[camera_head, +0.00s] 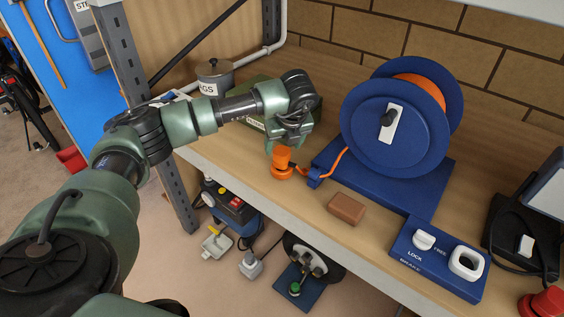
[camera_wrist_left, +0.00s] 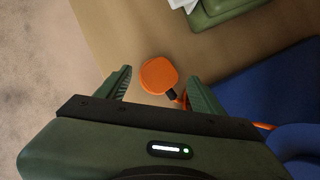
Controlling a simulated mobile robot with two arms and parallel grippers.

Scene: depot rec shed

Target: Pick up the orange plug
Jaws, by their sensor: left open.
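The orange plug (camera_head: 282,165) stands on the wooden bench near its front edge, with its orange cable running right to the blue cable reel. My left gripper (camera_head: 284,145) is above the plug, pointing down at it. In the left wrist view the orange plug (camera_wrist_left: 158,76) lies between and slightly beyond the two green fingers of my left gripper (camera_wrist_left: 160,85). The fingers are spread wide, with a gap on each side of the plug, and hold nothing. My right gripper is not in view.
The blue reel (camera_head: 385,130) stands right of the plug on a blue base. A brown block (camera_head: 346,208) and a blue LOCK/FREE brake panel (camera_head: 437,259) lie farther right. A green box (camera_head: 252,124) and a grey pot (camera_head: 214,76) stand behind my arm. A metal post (camera_head: 176,195) rises at the bench's left.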

